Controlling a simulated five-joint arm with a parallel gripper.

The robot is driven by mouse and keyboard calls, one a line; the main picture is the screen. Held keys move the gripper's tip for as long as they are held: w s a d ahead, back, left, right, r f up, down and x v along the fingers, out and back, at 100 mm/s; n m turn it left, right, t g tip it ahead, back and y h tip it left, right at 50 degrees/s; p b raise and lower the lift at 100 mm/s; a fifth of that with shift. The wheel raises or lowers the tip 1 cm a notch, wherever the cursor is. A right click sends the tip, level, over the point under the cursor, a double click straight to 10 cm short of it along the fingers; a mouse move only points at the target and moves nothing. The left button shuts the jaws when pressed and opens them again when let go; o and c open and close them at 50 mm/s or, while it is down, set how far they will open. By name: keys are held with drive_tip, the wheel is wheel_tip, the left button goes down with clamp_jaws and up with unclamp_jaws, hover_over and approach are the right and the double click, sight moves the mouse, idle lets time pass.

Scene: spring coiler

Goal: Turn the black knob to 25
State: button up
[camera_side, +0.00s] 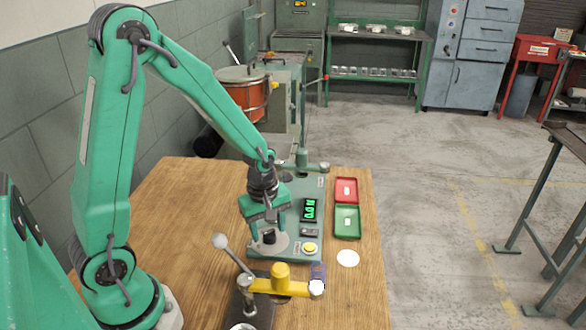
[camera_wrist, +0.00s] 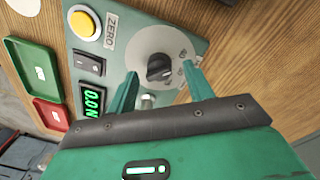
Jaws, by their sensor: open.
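The black knob (camera_wrist: 160,68) sits on a round pale dial plate (camera_wrist: 150,46) on the grey-green panel (camera_wrist: 190,18). It also shows in the side view (camera_side: 269,237), below my gripper. Marks around the dial are too small to read. My gripper (camera_wrist: 162,76) is open, with one finger on each side of the knob. I cannot tell whether either finger touches it. In the side view my gripper (camera_side: 268,219) points down over the panel's near left corner. A green-lit display (camera_wrist: 92,101) on the panel seems to read 0.0N.
A yellow button (camera_side: 310,247) labelled ZERO and a dark rocker switch (camera_wrist: 90,63) are on the panel. A yellow lever tool (camera_side: 281,277) with a ball handle (camera_side: 219,241) stands close in front. Red (camera_side: 346,190) and green (camera_side: 347,221) trays lie right. Wooden tabletop left is clear.

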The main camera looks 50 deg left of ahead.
drive_tip(key=shift+f, duration=0.6)
drive_tip(key=c, duration=0.9)
drive_tip(key=shift+c, duration=0.2)
drive_tip(key=shift+m, duration=0.3)
drive_tip(key=m, duration=0.4)
drive_tip(key=shift+s, duration=0.1)
drive_tip(key=m, duration=0.4)
drive_tip(key=shift+a, duration=0.1)
drive_tip(key=m, duration=0.5)
drive_tip(key=shift+f+g, duration=0.1)
drive_tip(key=shift+g, duration=0.3)
drive_tip(key=shift+m, duration=2.2)
